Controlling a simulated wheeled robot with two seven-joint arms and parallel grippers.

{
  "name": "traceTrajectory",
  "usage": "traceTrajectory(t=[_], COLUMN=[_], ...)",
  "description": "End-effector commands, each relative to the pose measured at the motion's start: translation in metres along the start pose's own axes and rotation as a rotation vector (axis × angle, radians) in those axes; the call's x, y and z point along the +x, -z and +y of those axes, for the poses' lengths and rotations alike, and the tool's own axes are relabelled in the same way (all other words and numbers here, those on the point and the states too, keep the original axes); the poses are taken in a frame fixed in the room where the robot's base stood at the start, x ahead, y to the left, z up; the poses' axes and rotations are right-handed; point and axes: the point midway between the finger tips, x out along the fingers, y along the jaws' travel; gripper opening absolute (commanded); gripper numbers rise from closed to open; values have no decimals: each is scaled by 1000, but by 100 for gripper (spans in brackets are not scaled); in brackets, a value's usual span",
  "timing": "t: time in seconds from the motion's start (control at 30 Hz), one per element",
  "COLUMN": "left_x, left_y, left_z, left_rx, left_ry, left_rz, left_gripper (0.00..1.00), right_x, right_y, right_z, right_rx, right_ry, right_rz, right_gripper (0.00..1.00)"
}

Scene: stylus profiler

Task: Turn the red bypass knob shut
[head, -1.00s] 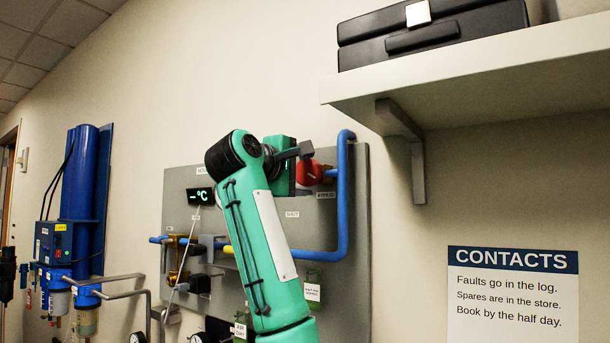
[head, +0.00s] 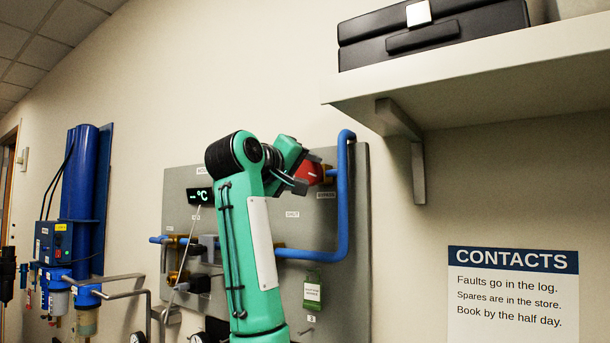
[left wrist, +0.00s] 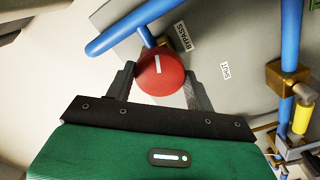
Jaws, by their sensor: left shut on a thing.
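The red bypass knob (head: 311,172) sits on the grey wall panel (head: 353,290), at its upper right beside the blue pipe. My left gripper (head: 303,178) has a finger on either side of it. In the left wrist view the red knob (left wrist: 170,82) lies between the two dark fingertips of my left gripper (left wrist: 160,84), which is shut on it. A white mark on the knob face stands nearly upright, toward the picture's top. The BYPASS label (left wrist: 185,38) is just above right, and the SHUT label (left wrist: 225,71) is to the right. My right gripper is not in view.
The blue pipe (head: 343,200) runs close along the knob's right side. A white shelf (head: 480,75) with a black case (head: 430,35) juts out at upper right. A green tag (head: 312,293) hangs below the pipe. Blue filter units (head: 80,290) stand at left.

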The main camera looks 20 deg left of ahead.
Motion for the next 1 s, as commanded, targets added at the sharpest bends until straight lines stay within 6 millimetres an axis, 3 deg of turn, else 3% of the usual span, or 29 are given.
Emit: traceTrajectory(t=[1.0], left_x=[0], left_y=[-3], left_z=[0], left_rx=[-1934], left_ry=[5], left_rz=[-5], left_gripper=[18], right_x=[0], right_y=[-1], right_z=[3], right_rx=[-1], right_ry=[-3], right_rz=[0], right_gripper=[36])
